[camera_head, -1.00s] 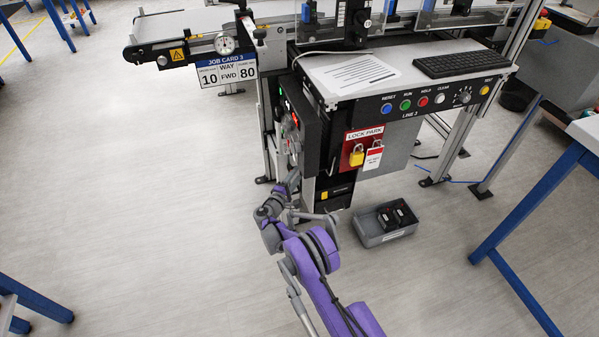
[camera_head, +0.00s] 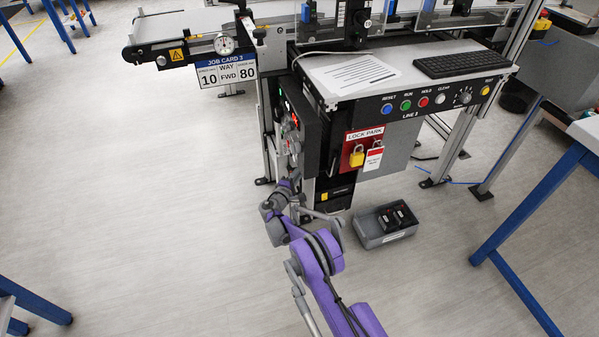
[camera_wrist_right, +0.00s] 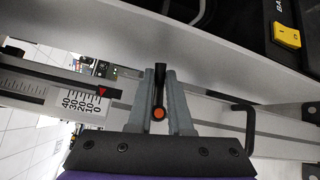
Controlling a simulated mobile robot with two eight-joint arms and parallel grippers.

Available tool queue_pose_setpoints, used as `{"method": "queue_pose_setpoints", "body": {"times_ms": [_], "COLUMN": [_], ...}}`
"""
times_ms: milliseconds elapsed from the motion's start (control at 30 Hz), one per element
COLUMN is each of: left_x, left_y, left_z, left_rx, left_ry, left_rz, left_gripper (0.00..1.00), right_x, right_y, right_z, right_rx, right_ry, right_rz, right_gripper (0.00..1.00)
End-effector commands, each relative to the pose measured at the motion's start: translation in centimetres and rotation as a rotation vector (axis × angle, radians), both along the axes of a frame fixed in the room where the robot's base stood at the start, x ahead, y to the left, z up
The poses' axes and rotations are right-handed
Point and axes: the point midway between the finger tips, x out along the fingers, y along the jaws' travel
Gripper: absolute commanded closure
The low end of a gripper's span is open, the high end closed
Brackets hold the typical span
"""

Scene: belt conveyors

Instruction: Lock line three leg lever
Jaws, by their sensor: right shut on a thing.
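In the right wrist view, the leg lever (camera_wrist_right: 159,88) is a slim black handle with an orange round end. My right gripper (camera_wrist_right: 160,80) has its two grey fingers on either side of it, shut on it. The lever lies in front of the grey metal leg profile (camera_wrist_right: 210,112). A scale (camera_wrist_right: 50,90) marked 0 to 40 shows a red pointer near 0. In the head view, my right gripper (camera_head: 294,178) is low at the leg under the LINE 3 station; the lever is hidden there. My left gripper is out of view.
A red LOCK PARK board (camera_head: 364,136) holds a yellow padlock (camera_head: 356,157) and a white-and-red tag (camera_head: 373,158). A grey bin (camera_head: 372,238) with black items stands on the floor to the right. A blue-legged table (camera_head: 530,205) is further right.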

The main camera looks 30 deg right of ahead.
Motion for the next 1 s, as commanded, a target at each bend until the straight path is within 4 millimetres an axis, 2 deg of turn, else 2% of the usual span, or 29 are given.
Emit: {"method": "queue_pose_setpoints", "body": {"times_ms": [467,1000], "left_x": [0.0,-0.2], "left_y": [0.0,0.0], "left_z": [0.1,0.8], "left_rx": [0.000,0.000], "left_ry": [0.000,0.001], "left_rz": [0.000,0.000], "left_gripper": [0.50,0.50], "right_x": [0.0,-0.1], "right_y": [0.0,-0.1], "right_z": [-0.2,-1.5], "right_rx": [0.077,0.524], "right_ry": [-0.018,-0.127], "right_rz": [0.000,0.000], "right_gripper": [1.00,1.00]}}
